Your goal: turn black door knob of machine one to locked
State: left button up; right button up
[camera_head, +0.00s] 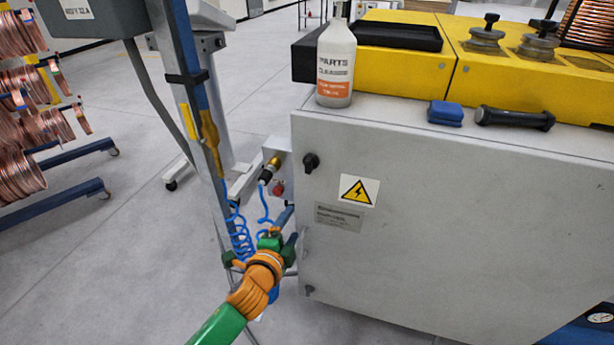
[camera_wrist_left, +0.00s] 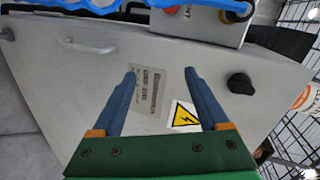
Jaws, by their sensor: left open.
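The black door knob (camera_head: 310,163) sits near the upper left corner of the machine's grey cabinet door (camera_head: 430,220). In the left wrist view the knob (camera_wrist_left: 241,83) is to the right of my fingers. My left gripper (camera_head: 270,241) is by the lower left edge of the cabinet, below the knob and apart from it. In the left wrist view its two blue fingers (camera_wrist_left: 160,76) are open and empty, with a label plate and the yellow warning sign (camera_wrist_left: 184,115) seen between them. My right gripper is not in view.
A blue coiled hose (camera_head: 241,236) and a fitting box (camera_head: 275,165) are beside the cabinet's left edge. A metal post (camera_head: 205,110) stands to the left. A cleaner bottle (camera_head: 336,62), a blue block (camera_head: 445,113) and a black-handled tool (camera_head: 515,118) rest on the cabinet top.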

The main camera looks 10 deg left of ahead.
aim_at(308, 169)
pick_arm(q)
notch_tip(308, 169, up, 12)
jog(key=d+m+t, duration=0.2)
jog(key=m+t, duration=0.1)
jog(key=shift+h, duration=0.4)
jog(key=w, duration=0.7)
jog(key=shift+d, duration=0.2)
grip_shut()
